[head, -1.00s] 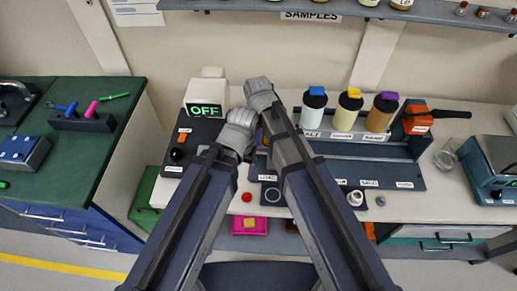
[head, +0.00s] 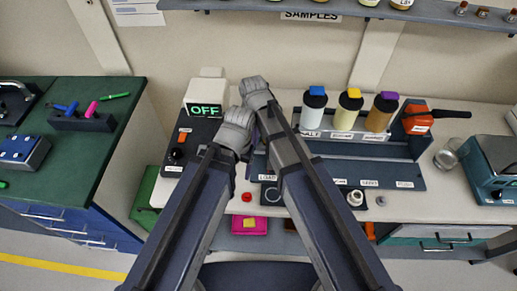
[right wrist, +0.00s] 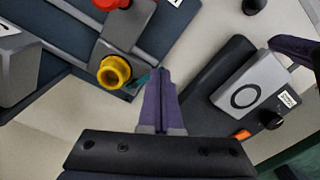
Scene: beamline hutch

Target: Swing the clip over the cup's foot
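In the right wrist view, my right gripper (right wrist: 160,100) has its two purple fingers together, with no gap showing between them. Their tips are beside a small teal piece (right wrist: 140,82), perhaps the clip; I cannot tell whether they touch it. Just left of the tips is a yellow ring-shaped part (right wrist: 114,73) on a grey block, perhaps the cup's foot. In the head view, my forearms and wrists cover this spot.
A grey box reading OFF (head: 206,96) stands on a black base left of my wrists. A rack with several capped bottles (head: 349,110) stands to the right. A red knob (right wrist: 112,3) is near the yellow part. A shelf (head: 330,8) runs above.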

